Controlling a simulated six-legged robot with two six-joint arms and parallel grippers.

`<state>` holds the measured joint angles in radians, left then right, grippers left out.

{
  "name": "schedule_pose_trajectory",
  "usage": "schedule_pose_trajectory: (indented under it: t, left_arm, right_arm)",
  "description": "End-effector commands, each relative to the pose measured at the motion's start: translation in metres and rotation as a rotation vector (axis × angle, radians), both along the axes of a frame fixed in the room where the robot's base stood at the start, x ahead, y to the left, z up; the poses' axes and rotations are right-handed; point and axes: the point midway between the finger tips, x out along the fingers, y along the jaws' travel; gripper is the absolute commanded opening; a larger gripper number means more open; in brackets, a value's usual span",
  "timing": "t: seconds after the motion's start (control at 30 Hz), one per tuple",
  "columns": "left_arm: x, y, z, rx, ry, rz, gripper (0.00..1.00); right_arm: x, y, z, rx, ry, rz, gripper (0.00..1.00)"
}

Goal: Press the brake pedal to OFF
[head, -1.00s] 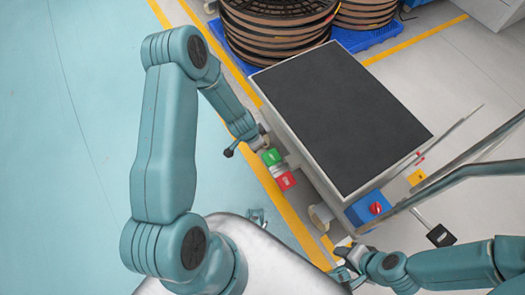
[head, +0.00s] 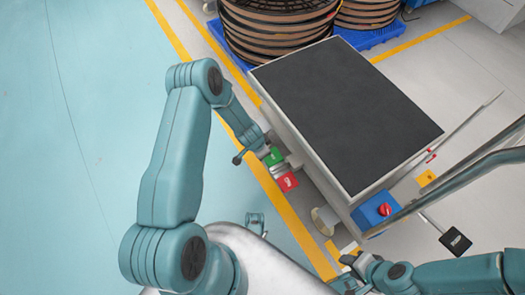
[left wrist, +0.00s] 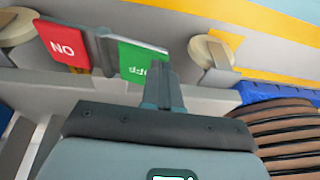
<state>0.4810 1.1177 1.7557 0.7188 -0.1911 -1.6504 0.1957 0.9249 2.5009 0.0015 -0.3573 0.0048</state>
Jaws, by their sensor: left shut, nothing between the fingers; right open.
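The brake pedal has a green OFF pad (head: 273,157) and a red ON pad (head: 288,182), low on the near left side of the cart. In the left wrist view the green pad (left wrist: 142,62) and red pad (left wrist: 66,45) appear upside down. My left gripper (head: 263,150) is shut and empty, right at the green pad. In the left wrist view its fingertips (left wrist: 164,68) overlap the lower right edge of the green pad; I cannot tell whether they touch. My right gripper (head: 350,272) is open, near the cart's near corner, away from the pedal.
The cart (head: 345,110) has a dark flat top, caster wheels and a blue box with a red knob (head: 384,210). A black tag (head: 455,240) sticks out at right. Stacked reels (head: 280,30) stand on a blue pallet behind. The floor left of the yellow line is clear.

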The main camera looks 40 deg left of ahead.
Motion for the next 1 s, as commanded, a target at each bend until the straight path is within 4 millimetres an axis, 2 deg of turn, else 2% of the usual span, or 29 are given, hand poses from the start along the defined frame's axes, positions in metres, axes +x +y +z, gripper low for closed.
schedule_pose_trajectory:
  t: [1.0]
  left_arm:
    - [0.0011, -0.0029, -0.0080, -0.015, -0.003, 0.000, 0.00]
  right_arm:
    - [-0.0009, 0.0007, 0.0041, 0.000, 0.002, 0.003, 0.43]
